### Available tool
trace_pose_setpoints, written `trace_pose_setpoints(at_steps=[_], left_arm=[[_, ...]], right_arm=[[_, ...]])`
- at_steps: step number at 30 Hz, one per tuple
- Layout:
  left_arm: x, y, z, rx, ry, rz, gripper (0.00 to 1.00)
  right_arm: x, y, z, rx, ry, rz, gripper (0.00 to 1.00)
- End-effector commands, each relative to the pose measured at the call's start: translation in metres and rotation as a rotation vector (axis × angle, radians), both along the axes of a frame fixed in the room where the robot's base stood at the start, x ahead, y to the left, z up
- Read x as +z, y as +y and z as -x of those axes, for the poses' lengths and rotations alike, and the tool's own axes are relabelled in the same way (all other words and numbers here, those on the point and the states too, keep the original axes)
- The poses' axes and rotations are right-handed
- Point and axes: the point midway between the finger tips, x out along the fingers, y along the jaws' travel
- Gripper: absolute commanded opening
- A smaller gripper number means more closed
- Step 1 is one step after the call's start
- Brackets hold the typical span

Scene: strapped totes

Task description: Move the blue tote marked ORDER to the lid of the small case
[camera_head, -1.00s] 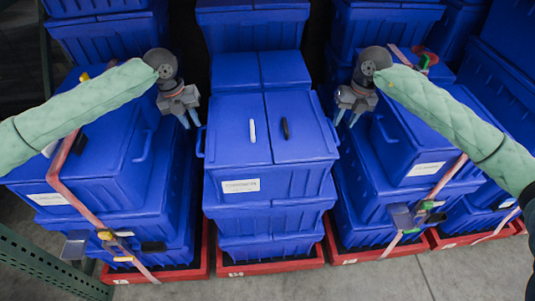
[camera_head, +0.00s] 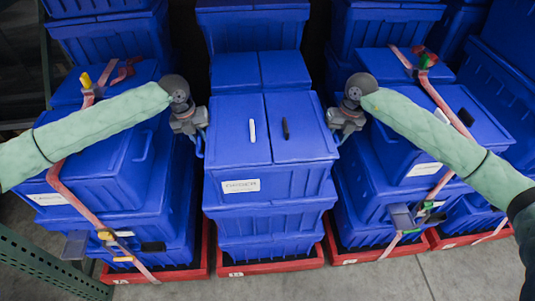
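The blue tote marked ORDER (camera_head: 241,187) is the top front tote of the middle stack, its white label facing me. A white marker (camera_head: 252,131) and a black marker (camera_head: 285,128) lie on its closed two-part lid. My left gripper (camera_head: 200,143) points down at the tote's left side handle, and my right gripper (camera_head: 338,136) is at its right side. The fingertips are mostly hidden or too small, so I cannot tell whether either one grips a handle. I cannot make out which thing is the small case.
Strapped blue tote stacks stand left (camera_head: 90,178) and right (camera_head: 412,165), close beside the middle stack. Further blue totes (camera_head: 255,30) stand behind. The stacks rest on red bases (camera_head: 270,268). A green perforated beam (camera_head: 50,265) is at lower left. Grey floor is free in front.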

Motion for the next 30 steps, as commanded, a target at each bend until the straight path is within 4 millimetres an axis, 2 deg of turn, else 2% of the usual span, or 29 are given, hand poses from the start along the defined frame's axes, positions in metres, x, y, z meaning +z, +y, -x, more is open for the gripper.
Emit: trace_pose_setpoints(at_steps=[2, 5, 7, 30], left_arm=[[0.0001, 0.0001, -0.0001, 0.0, 0.0, 0.0, 0.19], [0.0002, 0.0001, -0.0001, 0.0, 0.0, 0.0, 0.0], [0.0002, 0.0003, -0.0002, 0.0, 0.0, 0.0, 0.0], [0.0005, 0.0012, -0.0005, 0.001, -0.001, -0.001, 0.0]], right_arm=[[0.0, 0.0001, 0.0, 0.0, 0.0, 0.0, 0.33], [0.0001, 0.0001, 0.0, 0.0, 0.0, 0.0, 0.14], [0.0002, 0.0001, 0.0, 0.0, 0.0, 0.0, 0.0], [0.0004, -0.0008, -0.0001, -0.001, 0.0, 0.001, 0.0]])
